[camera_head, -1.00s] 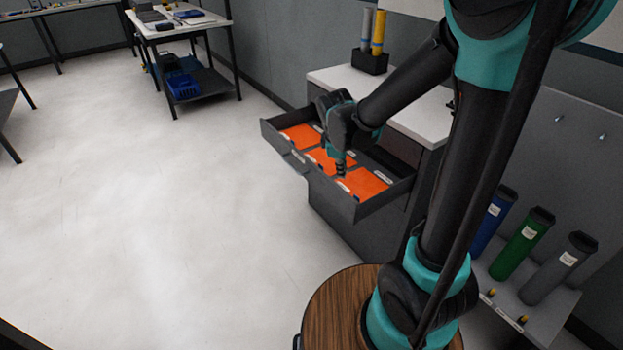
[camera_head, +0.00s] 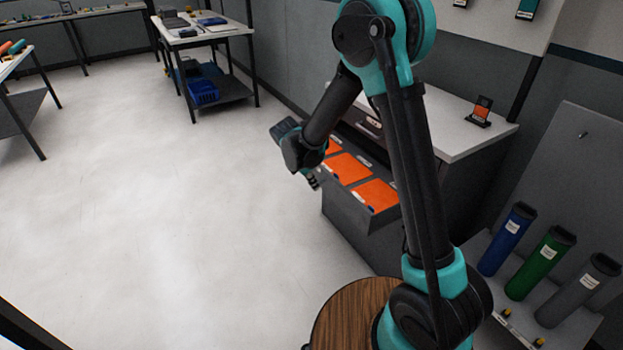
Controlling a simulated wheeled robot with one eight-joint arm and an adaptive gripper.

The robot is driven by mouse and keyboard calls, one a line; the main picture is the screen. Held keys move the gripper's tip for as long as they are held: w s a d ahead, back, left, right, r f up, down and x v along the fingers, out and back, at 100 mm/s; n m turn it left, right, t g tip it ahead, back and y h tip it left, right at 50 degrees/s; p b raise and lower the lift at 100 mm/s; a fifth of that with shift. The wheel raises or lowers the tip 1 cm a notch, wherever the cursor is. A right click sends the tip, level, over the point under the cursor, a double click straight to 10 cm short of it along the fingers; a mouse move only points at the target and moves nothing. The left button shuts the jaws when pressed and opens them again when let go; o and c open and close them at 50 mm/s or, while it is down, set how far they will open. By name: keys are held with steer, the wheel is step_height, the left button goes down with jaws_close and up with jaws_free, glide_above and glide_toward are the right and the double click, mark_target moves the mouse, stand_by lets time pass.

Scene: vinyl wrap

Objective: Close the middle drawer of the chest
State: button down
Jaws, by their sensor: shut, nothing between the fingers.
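The grey chest (camera_head: 455,190) with a pale top stands right of centre, partly behind my arm. One drawer (camera_head: 352,212) is pulled out towards the left, with orange packets (camera_head: 348,168) lying in it. My arm hides part of the drawer and chest, and I cannot tell from this view which drawer in the stack it is. My gripper (camera_head: 314,184) is shut and empty, in front of the drawer's front edge near its far left part. I cannot tell whether it touches the drawer front.
Blue, green and grey tubes (camera_head: 541,262) stand on a low shelf at the right. A round wooden surface (camera_head: 345,312) is at the bottom. A small holder (camera_head: 480,112) stands on the chest top. A table (camera_head: 205,38) is at the back left. The floor (camera_head: 180,220) left of the chest is clear.

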mark_target(327, 187)
steer(key=shift+w+d+f, duration=0.85)
steer(key=shift+d+f, duration=0.15)
steer(key=shift+d, duration=0.15)
steer(key=shift+w+d+f, duration=0.8)
steer(key=shift+d+f, duration=0.15)
steer(key=shift+d, duration=0.15)
steer(key=w+d, duration=0.4)
steer(key=d, duration=0.2)
steer(key=w+d, duration=0.5)
steer(key=d, duration=0.2)
steer(key=w+d, duration=0.5)
steer(key=d, duration=0.2)
steer(key=shift+w, duration=0.15)
steer(key=shift+a, duration=0.1)
